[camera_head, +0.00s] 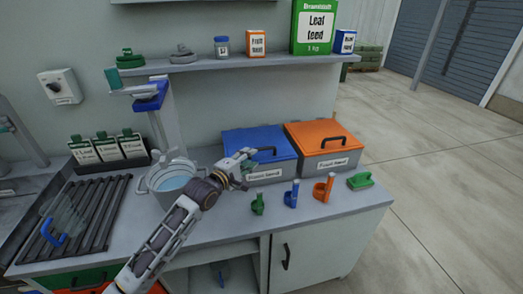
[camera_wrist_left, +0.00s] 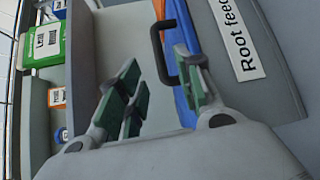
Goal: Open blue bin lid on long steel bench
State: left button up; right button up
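The bin with the blue lid (camera_head: 255,138) stands on the long steel bench (camera_head: 230,228), its lid lying flat and closed. A black handle (camera_head: 265,150) is at the lid's front edge. My left gripper (camera_head: 246,165) is close to the left end of this handle. In the left wrist view its green-padded fingers (camera_wrist_left: 163,85) are spread, with no object clearly between them. Part of the blue lid (camera_wrist_left: 183,105) shows by one finger. My right gripper is not in view.
A closed orange-lidded bin (camera_head: 310,132) stands right beside the blue one. Small green, blue (camera_head: 291,193) and orange fittings and a green brush (camera_head: 360,181) lie in front. A metal pot (camera_head: 172,180) is left. A shelf (camera_head: 235,64) runs above.

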aim_at(262, 149)
pick_arm(q)
jog(key=shift+x, duration=4.5)
grip_shut()
